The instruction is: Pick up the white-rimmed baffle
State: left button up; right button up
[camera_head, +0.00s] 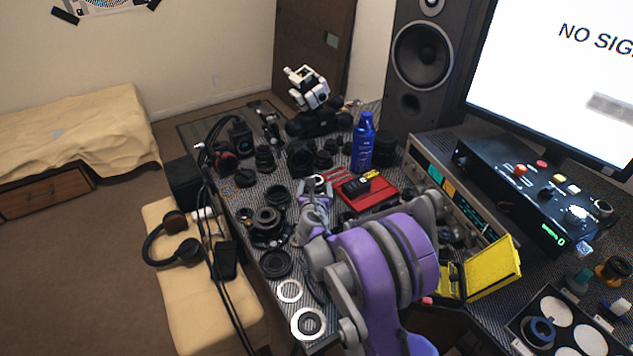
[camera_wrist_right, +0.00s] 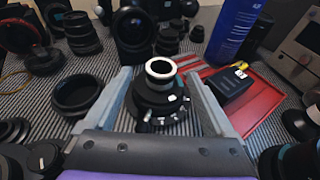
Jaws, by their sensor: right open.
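A white-rimmed ring (camera_wrist_right: 161,68), which looks like the baffle, sits on top of a black lens assembly (camera_wrist_right: 160,98) in the right wrist view. In the head view the white rim (camera_head: 319,179) shows just beyond my right gripper (camera_head: 316,193). My right gripper is open, and in the wrist view its two grey fingers (camera_wrist_right: 158,76) stand left and right of the assembly. I see no contact with the rim. Two more white rings lie near the desk's front edge, one thin (camera_head: 281,293) and one wider with a dark centre (camera_head: 297,321). My left gripper is not in view.
A red tray (camera_head: 352,202) with a black device lies right of the gripper. A blue bottle (camera_head: 362,145) stands behind it. Several black lens parts crowd the left and back, including a black ring (camera_wrist_right: 78,97) beside the left finger. A yellow box (camera_head: 494,268) is at right.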

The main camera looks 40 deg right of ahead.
aim_at(317, 178)
jog(key=x, duration=0.3)
jog(key=shift+w+d, duration=0.1)
jog(key=shift+d, duration=0.1)
jog(key=shift+c, duration=0.3)
jog(key=c, duration=1.3)
